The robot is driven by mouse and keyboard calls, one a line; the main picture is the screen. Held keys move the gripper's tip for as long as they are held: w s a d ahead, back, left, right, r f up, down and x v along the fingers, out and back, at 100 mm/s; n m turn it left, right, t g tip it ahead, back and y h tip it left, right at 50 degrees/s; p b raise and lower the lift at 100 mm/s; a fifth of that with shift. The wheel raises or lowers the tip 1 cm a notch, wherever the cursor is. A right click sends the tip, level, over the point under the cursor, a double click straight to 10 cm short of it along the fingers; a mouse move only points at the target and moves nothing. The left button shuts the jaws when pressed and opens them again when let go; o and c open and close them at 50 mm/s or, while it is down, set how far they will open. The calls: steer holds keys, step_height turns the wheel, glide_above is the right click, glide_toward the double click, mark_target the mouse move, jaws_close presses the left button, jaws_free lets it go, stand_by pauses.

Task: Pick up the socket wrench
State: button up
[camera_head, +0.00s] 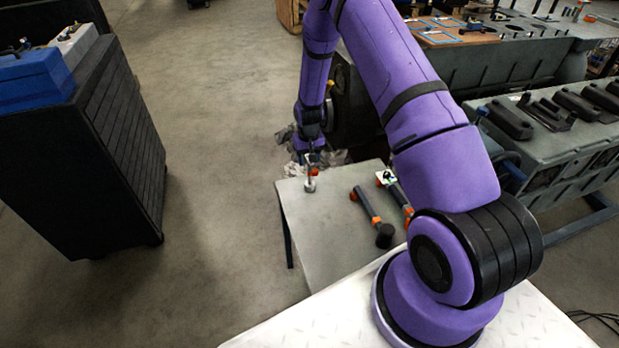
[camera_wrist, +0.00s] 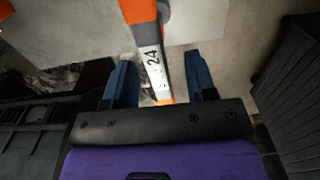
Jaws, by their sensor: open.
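The socket wrench (camera_head: 311,186) appears to be the small tool with a grey end and an orange part at the left far corner of the small table. In the wrist view, an orange tool with a pale marked band (camera_wrist: 152,68), apparently this wrench, runs between my two blue fingers. My gripper (camera_head: 311,160) hangs directly over that corner. In the wrist view my gripper (camera_wrist: 160,62) is open, with a gap on either side of the tool. The wrench's lower end is partly hidden by the gripper body.
A dark cabinet (camera_head: 90,150) stands left; an engine block (camera_head: 550,120) stands right. Floor between is clear.

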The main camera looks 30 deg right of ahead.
step_height(320, 180, down, 4)
steer(key=shift+s+d+f, duration=0.1)
steer(key=shift+s+d, duration=0.05)
jaws_close()
steer(key=shift+r, duration=0.2)
steer(key=shift+r, duration=0.55)
step_height(320, 180, up, 2)
steer(key=shift+r, duration=0.2)
steer(key=s+d, duration=0.2)
steer(key=s, duration=0.5)
steer(key=s+d+r, duration=0.1)
steer(key=s+d, duration=0.2)
steer(key=s, duration=0.5)
steer(key=shift+s+r, duration=0.1)
